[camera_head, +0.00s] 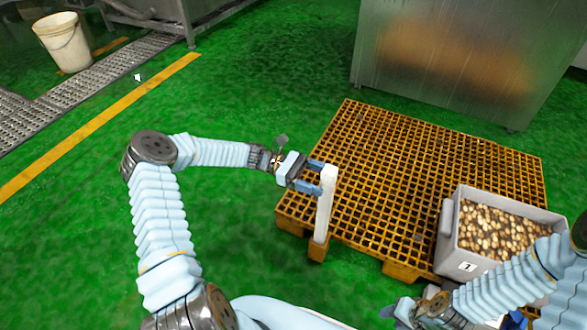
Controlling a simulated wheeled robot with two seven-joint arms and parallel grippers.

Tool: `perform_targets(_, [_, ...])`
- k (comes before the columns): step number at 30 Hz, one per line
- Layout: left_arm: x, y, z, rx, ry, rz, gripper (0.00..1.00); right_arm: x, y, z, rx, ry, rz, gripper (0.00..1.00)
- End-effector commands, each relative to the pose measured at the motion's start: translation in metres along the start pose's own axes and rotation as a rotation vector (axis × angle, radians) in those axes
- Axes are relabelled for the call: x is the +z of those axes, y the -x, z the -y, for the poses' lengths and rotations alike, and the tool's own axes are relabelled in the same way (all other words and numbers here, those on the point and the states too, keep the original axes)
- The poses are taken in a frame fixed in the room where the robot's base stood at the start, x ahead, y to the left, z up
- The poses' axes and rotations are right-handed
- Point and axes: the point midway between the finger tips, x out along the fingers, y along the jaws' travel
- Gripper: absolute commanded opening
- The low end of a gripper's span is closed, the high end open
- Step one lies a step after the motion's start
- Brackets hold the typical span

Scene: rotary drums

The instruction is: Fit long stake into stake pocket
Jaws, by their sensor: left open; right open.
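The long stake (325,212) is a white upright bar at the near left corner of the orange grid pallet (390,160). Its lower end meets an orange block at that corner (318,249), which looks like the stake pocket; how deep the stake sits in it cannot be told. My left gripper (317,178) is open at the upper part of the stake, with its blue fingers beside it. Whether they touch it is unclear. My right gripper (392,311) is open and apart from the stake, low in the picture; its fingertips are hard to make out.
A grey crate (446,236) labelled 1, full of small brownish pieces, stands on the right of the pallet, partly behind my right arm. A large metal cabinet (455,60) stands behind. A white bucket (62,42) is far left. Green floor left of the pallet is clear.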

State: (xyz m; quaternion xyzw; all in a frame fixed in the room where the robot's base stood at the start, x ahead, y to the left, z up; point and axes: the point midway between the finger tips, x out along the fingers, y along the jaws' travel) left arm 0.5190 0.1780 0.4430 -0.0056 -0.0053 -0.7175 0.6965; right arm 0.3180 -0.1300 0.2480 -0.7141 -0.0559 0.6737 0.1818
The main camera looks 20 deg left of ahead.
Motion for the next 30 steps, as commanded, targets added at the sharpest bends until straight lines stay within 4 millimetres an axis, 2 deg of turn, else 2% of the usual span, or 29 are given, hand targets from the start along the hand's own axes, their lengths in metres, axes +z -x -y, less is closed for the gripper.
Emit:
perform_targets(6, [-0.001, 0.059, -0.001, 0.003, 0.000, -0.002, 0.72, 0.000, -0.003, -0.002, 0.001, -0.001, 0.000, 0.43])
perform_targets(12, [-0.001, 0.098, -0.001, 0.002, -0.002, -0.001, 0.72, 0.000, -0.005, -0.003, 0.001, -0.001, 0.000, 0.43])
perform_targets(18, [0.000, 0.114, 0.000, 0.000, -0.001, 0.001, 0.72, 0.000, -0.006, -0.003, 0.001, -0.001, 0.000, 0.43])
perform_targets(30, [0.000, 0.114, 0.000, -0.001, -0.001, 0.001, 0.72, 0.000, -0.006, -0.002, 0.001, -0.001, 0.000, 0.43])
